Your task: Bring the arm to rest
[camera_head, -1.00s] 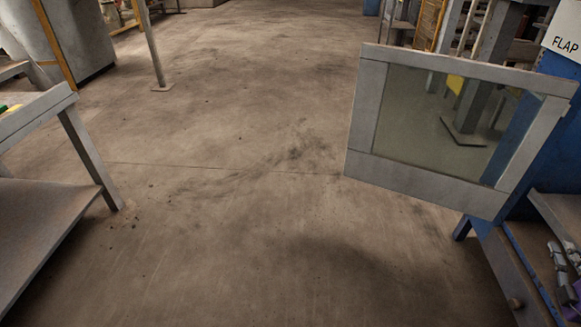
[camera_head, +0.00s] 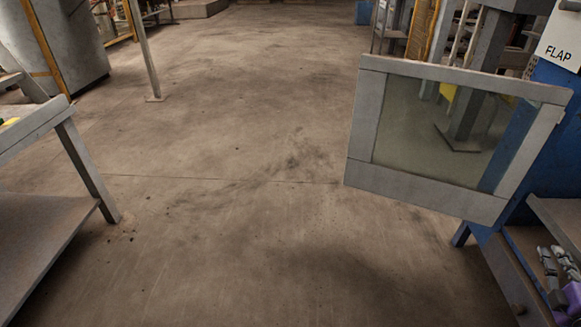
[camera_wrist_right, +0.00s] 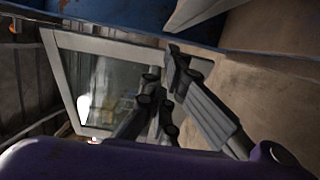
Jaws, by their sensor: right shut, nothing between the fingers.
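My right gripper (camera_head: 549,262) shows at the lower right edge of the head view, in front of the blue cabinet and partly cut off by the frame. It is shut and empty. In the right wrist view the right gripper (camera_wrist_right: 162,100) shows its dark fingers together, with the framed glass flap behind them. Part of my purple arm shows along the bottom of that view. My left gripper is not in view.
A grey-framed glass flap (camera_head: 424,186) stands open at the right, on a blue cabinet (camera_head: 557,115) with a "FLAP" sign (camera_head: 560,45). A grey workbench (camera_head: 84,160) stands at the left. The brown floor (camera_head: 230,200) between them is clear.

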